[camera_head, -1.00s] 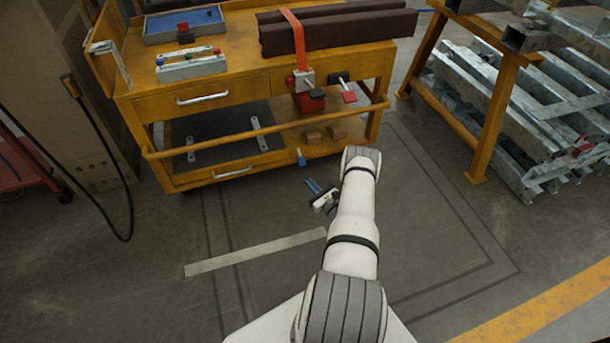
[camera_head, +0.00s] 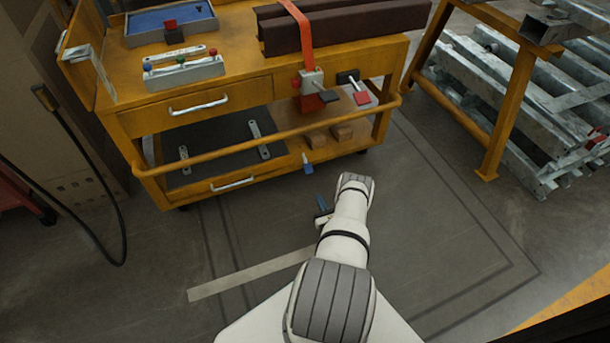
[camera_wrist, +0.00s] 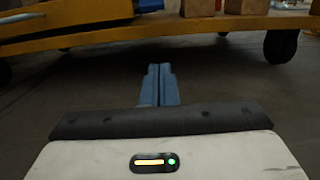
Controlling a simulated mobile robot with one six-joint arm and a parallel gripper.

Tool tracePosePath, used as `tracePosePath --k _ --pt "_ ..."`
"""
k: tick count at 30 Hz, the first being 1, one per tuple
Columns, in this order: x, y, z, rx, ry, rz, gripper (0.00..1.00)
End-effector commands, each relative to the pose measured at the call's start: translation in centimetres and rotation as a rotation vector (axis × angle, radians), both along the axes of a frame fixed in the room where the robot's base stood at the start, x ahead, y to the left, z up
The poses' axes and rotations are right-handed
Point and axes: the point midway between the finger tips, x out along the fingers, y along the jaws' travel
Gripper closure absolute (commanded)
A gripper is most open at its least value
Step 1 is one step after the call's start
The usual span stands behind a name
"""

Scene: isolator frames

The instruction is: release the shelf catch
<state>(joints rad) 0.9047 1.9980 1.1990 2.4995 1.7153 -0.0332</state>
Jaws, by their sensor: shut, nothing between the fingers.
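A small blue tab (camera_head: 307,163), which looks like the shelf catch, hangs at the front edge of the lower shelf of the yellow cart (camera_head: 160,120). In the wrist view a blue piece (camera_wrist: 150,5) at the top edge may be the same tab, mostly cut off. My gripper (camera_head: 321,201) is low over the floor in front of the cart, short of the tab and apart from it. Its blue fingers (camera_wrist: 161,84) are shut together with nothing between them, pointing toward the cart's underside. My arm partly hides the gripper body in the head view.
A yellow rail (camera_head: 270,133) runs across the cart front above the lower shelf. Two wooden blocks (camera_head: 342,132) lie on that shelf. A caster wheel (camera_wrist: 280,46) stands at right. A rack of steel beams (camera_head: 520,110) is farther right. The floor before the cart is clear.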

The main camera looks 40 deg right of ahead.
Motion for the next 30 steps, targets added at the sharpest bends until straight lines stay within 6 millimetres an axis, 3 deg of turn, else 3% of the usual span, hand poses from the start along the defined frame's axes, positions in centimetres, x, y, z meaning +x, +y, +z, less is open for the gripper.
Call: tracePosePath --k 11,24,30 --pt "1.7 0.6 0.0 -0.002 -0.001 0.023 1.00" --pt "10.6 -1.3 0.7 -0.003 -0.002 0.028 1.00" --pt "9.6 -1.1 3.3 0.001 0.001 0.025 1.00"
